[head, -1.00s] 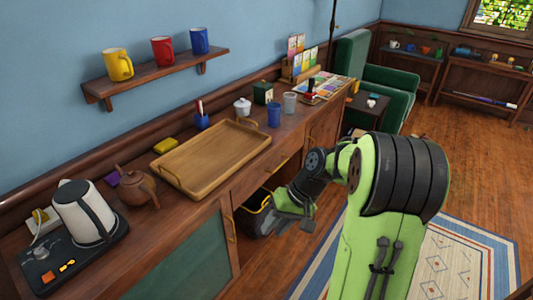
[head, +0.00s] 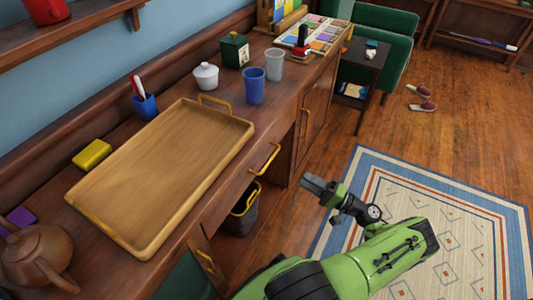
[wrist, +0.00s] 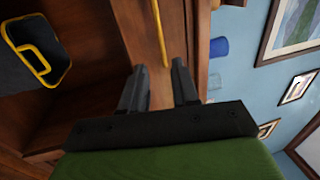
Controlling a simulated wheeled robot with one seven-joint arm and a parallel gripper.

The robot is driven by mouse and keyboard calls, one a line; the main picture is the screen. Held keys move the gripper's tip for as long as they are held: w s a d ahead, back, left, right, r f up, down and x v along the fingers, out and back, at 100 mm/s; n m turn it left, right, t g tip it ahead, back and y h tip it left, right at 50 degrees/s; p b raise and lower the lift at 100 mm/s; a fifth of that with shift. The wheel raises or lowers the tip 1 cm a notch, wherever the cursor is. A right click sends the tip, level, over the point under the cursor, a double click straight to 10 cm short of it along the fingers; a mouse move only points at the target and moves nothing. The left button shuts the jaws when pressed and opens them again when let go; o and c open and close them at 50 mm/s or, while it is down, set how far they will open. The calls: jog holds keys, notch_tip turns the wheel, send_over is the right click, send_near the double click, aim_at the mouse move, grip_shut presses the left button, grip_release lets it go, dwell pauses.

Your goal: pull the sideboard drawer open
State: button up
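The wooden sideboard (head: 290,112) runs along the blue wall. Its drawer front (head: 232,193) appears flush with the body and carries a yellow bar handle (head: 265,158). The handle also shows in the wrist view (wrist: 159,32), ahead of the fingers. My gripper (head: 312,184) is in front of the sideboard, to the right of the handle and apart from it. In the wrist view its two dark fingers (wrist: 158,85) are spread, with nothing between them, and the handle lies roughly in line with the gap.
A wooden tray (head: 165,170), white pot (head: 205,76) and blue cup (head: 254,86) stand on the sideboard top. A dark bin with a yellow rim (head: 243,212) sits in the open space below the drawer. A patterned rug (head: 440,210) covers clear floor at right.

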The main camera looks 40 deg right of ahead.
aim_at(271, 159)
jog(key=x, duration=1.4)
jog(key=shift+w+a+b, duration=0.2)
jog(key=shift+b, duration=0.1)
grip_shut()
